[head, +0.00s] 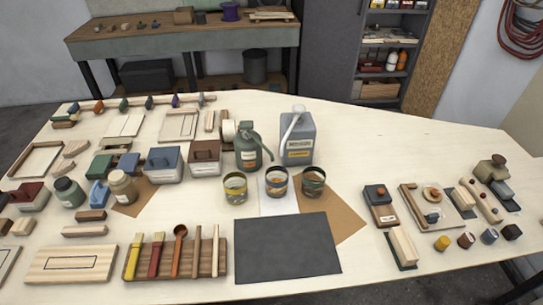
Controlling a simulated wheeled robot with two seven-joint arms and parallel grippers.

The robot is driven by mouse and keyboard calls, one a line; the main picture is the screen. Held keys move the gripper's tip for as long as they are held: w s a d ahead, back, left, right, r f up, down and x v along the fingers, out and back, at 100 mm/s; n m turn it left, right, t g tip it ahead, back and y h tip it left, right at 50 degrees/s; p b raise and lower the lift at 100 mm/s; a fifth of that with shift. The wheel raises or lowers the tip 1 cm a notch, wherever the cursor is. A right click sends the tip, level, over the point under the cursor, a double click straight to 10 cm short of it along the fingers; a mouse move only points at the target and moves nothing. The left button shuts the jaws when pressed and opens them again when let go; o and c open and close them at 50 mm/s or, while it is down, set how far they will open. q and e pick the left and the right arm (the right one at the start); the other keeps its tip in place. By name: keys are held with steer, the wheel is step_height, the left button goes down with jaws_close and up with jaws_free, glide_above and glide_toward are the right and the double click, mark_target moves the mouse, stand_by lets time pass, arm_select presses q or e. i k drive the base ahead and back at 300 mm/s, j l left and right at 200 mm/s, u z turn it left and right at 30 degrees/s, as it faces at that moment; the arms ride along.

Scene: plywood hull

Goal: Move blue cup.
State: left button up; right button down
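No cup is plainly all blue, and I cannot tell which item the task means. A tin cup with a dark blue band (277,183) stands in the middle of the table, between a yellow-banded tin cup (235,188) and a dark-banded tin cup (313,183). A small dark blue pot (489,236) stands at the right, in a row with a yellow one (442,243), a dark red one (466,240) and a black one (511,232). Neither of my grippers is in view.
A dark grey mat (287,248) lies bare at the front centre. A tool rack (180,272) is left of it. A grey-blue can (298,140) and a green can (249,152) stand behind the tins. The table's back right (420,145) is clear.

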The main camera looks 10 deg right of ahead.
mark_target(277, 178)
steer(key=k+j+z, duration=0.15)
steer(key=j, duration=0.3)
steer(key=k+j+z, duration=0.1)
steer(key=j, duration=0.35)
steer(key=k+j+z, duration=0.15)
steer(key=j, duration=0.3)
steer(key=k+j+z, duration=0.15)
steer(key=j, duration=0.25)
steer(key=k+j+z, duration=0.1)
steer(key=k+j, duration=0.15)
steer(key=j, duration=0.15)
